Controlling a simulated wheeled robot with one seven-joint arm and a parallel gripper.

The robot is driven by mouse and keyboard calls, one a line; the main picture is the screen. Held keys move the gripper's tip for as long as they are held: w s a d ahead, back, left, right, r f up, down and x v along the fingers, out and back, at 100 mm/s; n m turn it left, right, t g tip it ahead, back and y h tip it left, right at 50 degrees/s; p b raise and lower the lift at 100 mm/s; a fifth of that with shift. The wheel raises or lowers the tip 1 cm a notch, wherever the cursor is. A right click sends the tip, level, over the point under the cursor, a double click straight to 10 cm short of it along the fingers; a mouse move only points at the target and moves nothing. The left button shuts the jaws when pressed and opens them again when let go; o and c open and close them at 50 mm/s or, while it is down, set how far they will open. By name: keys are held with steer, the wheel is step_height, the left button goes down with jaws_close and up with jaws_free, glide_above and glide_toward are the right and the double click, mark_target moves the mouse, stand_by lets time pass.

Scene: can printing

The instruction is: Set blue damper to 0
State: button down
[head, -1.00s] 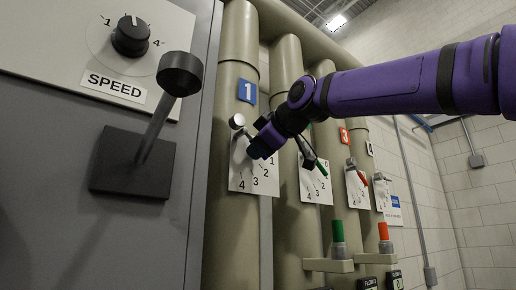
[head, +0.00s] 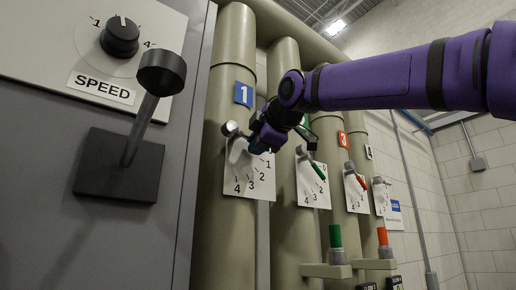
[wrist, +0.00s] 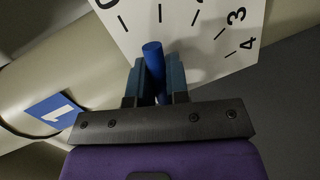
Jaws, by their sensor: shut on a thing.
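The blue damper handle (wrist: 153,62) is a short blue rod between the two fingers of my gripper (wrist: 157,82) in the wrist view. My gripper is shut on it. The handle stands in front of the white dial plate (wrist: 185,25) in that view, with 3 and 4 at right and a cut-off 0 at top left. In the head view my gripper (head: 258,143) is at the upper right of the dial under the blue 1 sign (head: 243,95). It covers the blue handle and the 0; marks 1 to 4 show. The exact handle setting cannot be told.
Right of it are a damper with a green handle (head: 318,170) and one with a red handle (head: 361,182), close by on parallel pipes. A grey cabinet with a black lever (head: 145,118) stands at left. Green and orange upright parts stand lower right.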

steer(key=shift+r+n+t, duration=0.3)
steer(key=shift+r+n, duration=0.15)
steer(key=shift+n, duration=0.45)
steer(key=shift+h, duration=0.3)
steer(key=c, duration=1.1)
jaws_free()
steer(key=shift+r, duration=0.1)
steer(key=shift+d, duration=0.1)
steer(key=v, duration=1)
steer(key=shift+s+d, duration=0.15)
steer(key=shift+s, duration=0.15)
